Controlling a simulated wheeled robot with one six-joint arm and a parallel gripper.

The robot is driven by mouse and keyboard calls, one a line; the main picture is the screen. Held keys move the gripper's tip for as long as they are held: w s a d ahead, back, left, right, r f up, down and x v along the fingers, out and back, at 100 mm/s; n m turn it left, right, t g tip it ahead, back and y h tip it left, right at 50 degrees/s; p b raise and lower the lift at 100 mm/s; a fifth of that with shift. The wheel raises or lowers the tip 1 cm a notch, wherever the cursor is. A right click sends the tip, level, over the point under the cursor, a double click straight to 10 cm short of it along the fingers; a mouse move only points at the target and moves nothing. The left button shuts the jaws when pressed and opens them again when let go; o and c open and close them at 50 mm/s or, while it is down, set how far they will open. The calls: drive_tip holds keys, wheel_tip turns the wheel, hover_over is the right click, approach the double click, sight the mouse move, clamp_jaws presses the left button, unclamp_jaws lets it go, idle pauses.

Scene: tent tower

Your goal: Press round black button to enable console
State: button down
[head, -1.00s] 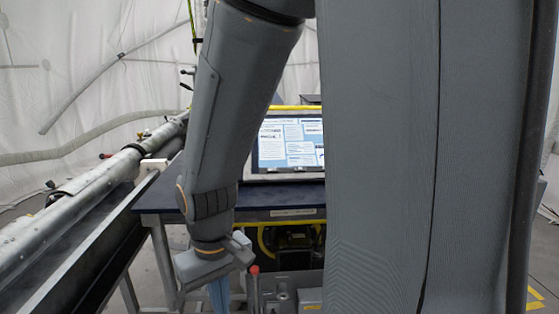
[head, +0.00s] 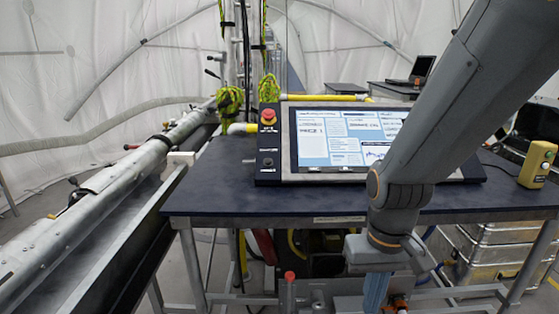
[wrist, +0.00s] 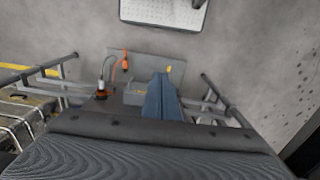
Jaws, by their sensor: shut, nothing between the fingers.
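The console (head: 340,104) stands tilted on a dark table (head: 225,175), with a lit screen of blue and white panels. A small round black button (head: 267,162) is low on the same strip, hard to make out. My gripper (head: 375,293) is below the table's front edge, right of the button and well apart from it. Its blue fingers also show in the wrist view (wrist: 162,100), shut together and empty. The wrist view does not show the console.
A long metal pipe (head: 120,195) runs along the left. A yellow box (head: 537,165) stands at the table's right end, and metal cases (head: 500,245) are below it. A red-topped post (head: 289,277) is near my gripper. The table's front left part is clear.

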drive_tip(key=shift+r, duration=0.1)
drive_tip(key=w+r+n+t+p, duration=0.1)
drive_tip(key=w+r+t+p, duration=0.15)
drive_tip(key=r+p, duration=0.65)
drive_tip(key=w+r+n+t+p, duration=0.2)
drive_tip(key=w+r+p, duration=0.2)
drive_tip(key=r+p, duration=0.5)
drive_tip(key=w+a+r+n+t+y, duration=0.2)
drive_tip(key=w+a+n+t, duration=0.45)
drive_tip(key=w, duration=0.85)
drive_tip(key=w+a+r+n+t+y, duration=0.1)
drive_tip(key=w+a+r+n+y, duration=0.1)
drive_tip(key=a+n, duration=0.3)
drive_tip(key=w+a+r+n+t+y, duration=0.1)
drive_tip(key=w+a+r+n+y, duration=0.1)
drive_tip(key=a, duration=0.5)
drive_tip(key=w+n+y, duration=0.1)
drive_tip(key=w+n, duration=0.1)
drive_tip(key=w, duration=0.1)
drive_tip(key=shift+a+n, duration=0.35)
drive_tip(key=shift+w, duration=0.1)
